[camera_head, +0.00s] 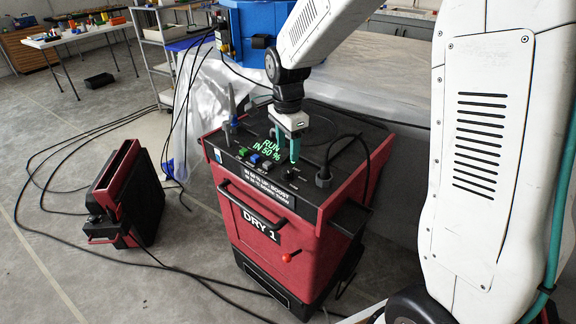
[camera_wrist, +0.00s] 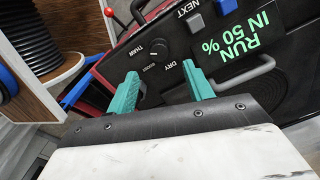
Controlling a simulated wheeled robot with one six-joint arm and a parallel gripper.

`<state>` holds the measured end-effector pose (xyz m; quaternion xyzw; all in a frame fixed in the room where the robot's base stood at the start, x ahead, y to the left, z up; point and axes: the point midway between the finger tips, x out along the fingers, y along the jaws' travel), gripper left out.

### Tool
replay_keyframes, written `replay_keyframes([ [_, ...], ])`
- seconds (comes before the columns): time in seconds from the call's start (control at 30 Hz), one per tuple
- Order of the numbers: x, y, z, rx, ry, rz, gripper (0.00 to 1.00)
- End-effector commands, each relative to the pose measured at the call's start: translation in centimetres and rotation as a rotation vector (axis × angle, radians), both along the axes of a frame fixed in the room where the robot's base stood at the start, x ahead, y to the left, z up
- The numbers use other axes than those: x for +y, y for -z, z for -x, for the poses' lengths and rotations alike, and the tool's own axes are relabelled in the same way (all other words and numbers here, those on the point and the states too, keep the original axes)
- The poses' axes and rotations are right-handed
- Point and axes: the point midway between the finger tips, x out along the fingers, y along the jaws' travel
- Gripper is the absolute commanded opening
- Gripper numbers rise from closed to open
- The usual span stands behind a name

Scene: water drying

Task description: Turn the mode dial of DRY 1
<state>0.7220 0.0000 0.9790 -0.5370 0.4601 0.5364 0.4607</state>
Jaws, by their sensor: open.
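DRY 1 (camera_head: 252,235) is a red and black cabinet with a sloped black control panel. The wrist view shows its black round mode dial (camera_wrist: 159,48) close by, with THAW and DRY printed around it. My gripper (camera_head: 290,150) is over the right part of this panel, pointing down. In the wrist view my gripper (camera_wrist: 160,88) has two teal fingers spread apart with nothing between them. The dial lies beyond the fingertips, roughly in line with the gap; I see no contact.
A green screen (camera_wrist: 232,35) reads RUN IN 50 %. A grey NEXT button (camera_wrist: 196,23) is close to the dial. A black plug with cable (camera_head: 324,178) stands at the panel's right. A red-black unit (camera_head: 122,195) and floor cables lie left.

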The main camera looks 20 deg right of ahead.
Motion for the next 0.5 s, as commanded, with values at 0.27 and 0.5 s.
replay_keyframes([
  [0.27, 0.0, 4.6, 0.2, 0.005, -0.002, 0.001, 0.52],
  [0.5, 0.0, 6.7, 0.1, 0.002, -0.003, 0.0, 0.52],
])
